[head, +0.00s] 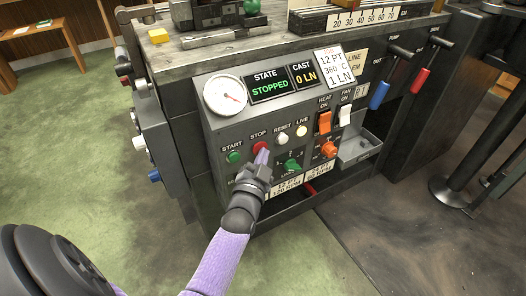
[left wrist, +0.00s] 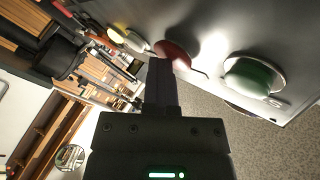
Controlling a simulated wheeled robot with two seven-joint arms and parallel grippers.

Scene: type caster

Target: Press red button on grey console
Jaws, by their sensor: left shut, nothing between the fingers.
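The grey console (head: 214,127) stands in front of me with a row of round buttons. The red button (head: 258,147) sits under the STOP label, between the green START button (head: 233,156) and the white RESET button (head: 281,141). My left gripper (head: 262,158) is shut and empty, its fingertips at the red button and covering its lower part. In the left wrist view the closed fingers (left wrist: 160,82) overlap the edge of the red button (left wrist: 174,50), with the green button (left wrist: 252,76) to the right. I cannot tell whether the fingertips touch or press it. My right gripper is not in view.
The state display (head: 270,86) reads STOPPED. An orange HEAT switch (head: 324,122), a white FAN switch (head: 345,115), a green knob (head: 292,166) and an orange knob (head: 329,149) are close by. Blue (head: 379,95) and red (head: 420,80) lever handles stick out at right.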

